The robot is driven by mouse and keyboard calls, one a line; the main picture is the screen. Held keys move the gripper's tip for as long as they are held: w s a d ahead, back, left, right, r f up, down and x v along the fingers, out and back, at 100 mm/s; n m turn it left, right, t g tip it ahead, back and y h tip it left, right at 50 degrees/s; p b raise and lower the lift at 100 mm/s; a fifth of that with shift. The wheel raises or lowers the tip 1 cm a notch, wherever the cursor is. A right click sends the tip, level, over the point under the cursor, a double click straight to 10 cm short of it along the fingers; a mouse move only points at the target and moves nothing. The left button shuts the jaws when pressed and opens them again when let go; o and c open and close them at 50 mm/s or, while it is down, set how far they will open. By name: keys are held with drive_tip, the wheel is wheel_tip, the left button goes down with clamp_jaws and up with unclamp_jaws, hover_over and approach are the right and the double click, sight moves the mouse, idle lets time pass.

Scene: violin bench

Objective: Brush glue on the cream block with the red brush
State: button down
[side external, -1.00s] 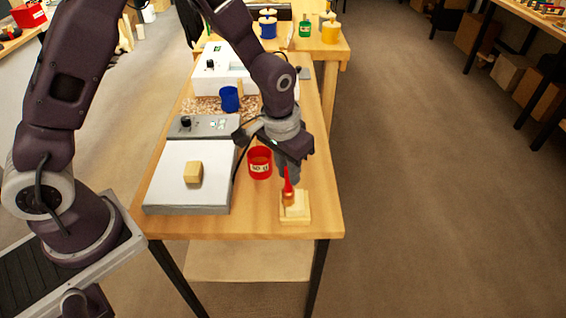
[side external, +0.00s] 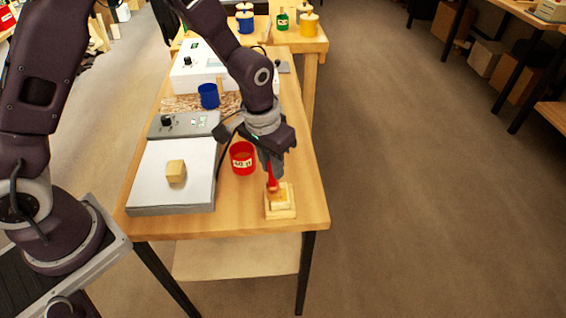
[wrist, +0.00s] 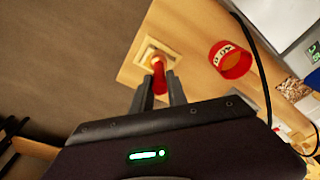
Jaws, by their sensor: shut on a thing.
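My gripper (side external: 271,163) is shut on the red brush (side external: 272,179), which points down over the front right of the bench. In the wrist view the brush (wrist: 159,76) is between the fingers of my gripper (wrist: 158,92). The cream block (side external: 283,199) sits on a wider pale wooden base close under the brush; it also shows in the wrist view (wrist: 151,54). The brush tip is at the block's top, but I cannot tell whether it touches. An orange tint shows at the tip. A red pot (side external: 243,158) with a white label stands open just behind.
A tan block (side external: 176,171) lies on a white-topped plate (side external: 150,195) to the left. A blue cup (side external: 208,96) and a grey control box (side external: 184,124) are behind. The bench (side external: 308,185) is bare at the right edge.

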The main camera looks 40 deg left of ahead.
drive_tip(key=shift+s+a, duration=0.5)
drive_tip(key=shift+a, duration=0.1)
drive_tip(key=shift+w+d, duration=1.5)
drive_tip(key=shift+w, duration=1)
drive_tip(key=shift+s+a, duration=1.9)
drive_tip(key=shift+s, duration=0.05)
wheel_tip(320, 180, up, 8)
drive_tip(key=shift+r, duration=0.1)
